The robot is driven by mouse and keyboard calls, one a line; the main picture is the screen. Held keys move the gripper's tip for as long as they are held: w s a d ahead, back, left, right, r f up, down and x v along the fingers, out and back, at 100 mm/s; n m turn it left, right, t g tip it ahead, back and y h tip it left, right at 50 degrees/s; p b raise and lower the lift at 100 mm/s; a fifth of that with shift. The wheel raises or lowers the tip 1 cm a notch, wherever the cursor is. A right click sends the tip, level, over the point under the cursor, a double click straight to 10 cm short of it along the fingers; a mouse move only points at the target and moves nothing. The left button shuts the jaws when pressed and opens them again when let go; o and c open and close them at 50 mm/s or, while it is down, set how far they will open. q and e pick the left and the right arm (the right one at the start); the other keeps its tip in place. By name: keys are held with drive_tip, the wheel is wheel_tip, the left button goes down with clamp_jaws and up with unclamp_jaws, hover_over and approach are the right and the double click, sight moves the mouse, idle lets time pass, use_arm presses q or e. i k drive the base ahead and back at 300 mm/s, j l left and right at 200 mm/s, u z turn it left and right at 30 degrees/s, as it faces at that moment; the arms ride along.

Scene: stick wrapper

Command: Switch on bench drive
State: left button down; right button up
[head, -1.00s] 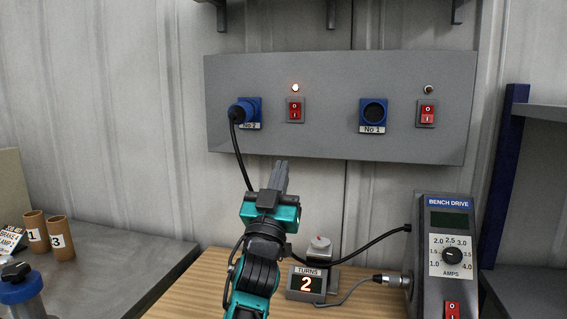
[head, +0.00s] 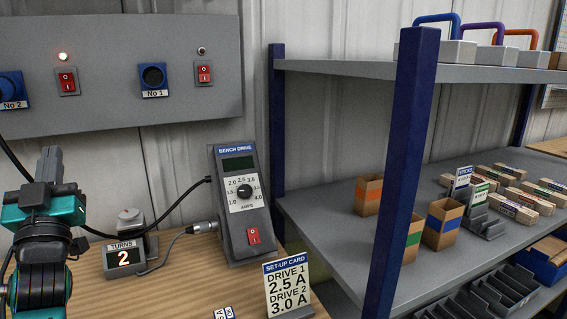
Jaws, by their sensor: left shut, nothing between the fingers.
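The bench drive (head: 238,200) is a grey sloped box on the wooden bench. My left gripper (head: 50,160) is shut and empty, pointing up at the left, well apart from the drive. A set-up card (head: 290,288) reads Drive 1 2.5 A, Drive 2 3.0 A. My right gripper is not in view.
The wall panel (head: 120,60) has a lit lamp above the left red switch (head: 66,81), a plug in No 2 and an empty No 1 socket (head: 153,78). A turns counter (head: 124,257) shows 2. A blue shelf post (head: 403,160) stands at right.

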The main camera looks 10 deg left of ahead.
sight(253, 233)
drive_tip(key=k+l, duration=0.6)
drive_tip(key=k, duration=0.15)
